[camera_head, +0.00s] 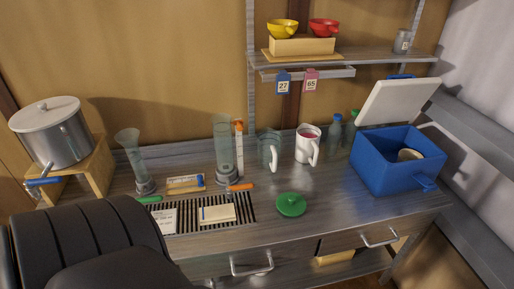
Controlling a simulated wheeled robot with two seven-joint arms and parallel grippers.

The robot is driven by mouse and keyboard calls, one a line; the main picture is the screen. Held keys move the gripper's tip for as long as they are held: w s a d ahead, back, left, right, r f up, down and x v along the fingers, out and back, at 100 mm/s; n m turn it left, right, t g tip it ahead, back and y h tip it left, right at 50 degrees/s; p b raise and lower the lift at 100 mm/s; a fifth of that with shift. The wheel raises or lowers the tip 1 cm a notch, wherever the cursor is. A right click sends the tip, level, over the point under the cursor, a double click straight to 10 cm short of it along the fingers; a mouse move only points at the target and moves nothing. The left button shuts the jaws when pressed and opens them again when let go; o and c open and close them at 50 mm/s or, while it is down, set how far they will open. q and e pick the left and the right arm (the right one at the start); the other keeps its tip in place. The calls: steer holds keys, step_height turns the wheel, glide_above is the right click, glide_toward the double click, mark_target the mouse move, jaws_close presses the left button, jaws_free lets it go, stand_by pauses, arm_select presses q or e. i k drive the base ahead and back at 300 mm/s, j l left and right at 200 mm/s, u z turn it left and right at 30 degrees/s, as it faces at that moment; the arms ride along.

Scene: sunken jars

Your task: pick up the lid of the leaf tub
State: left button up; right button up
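A round green lid (291,204) with a small knob lies flat on the grey worktop, right of the dark slatted grille. No label marks it as the leaf tub's lid, and I cannot tell which container is the leaf tub. A blue box (397,166) stands at the right with its white lid (399,102) tilted up behind it. A pale round thing (410,155) sits inside the box, partly hidden by the wall. Neither of my grippers is in view.
A pot (53,134) stands on a wooden stand at left. Glass cylinders (223,149), a glass jug (270,152) and a white mug (308,145) stand behind the green lid. Worktop right of the lid is clear.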

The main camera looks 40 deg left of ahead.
mark_target(290, 204)
steer(key=u, duration=1.1)
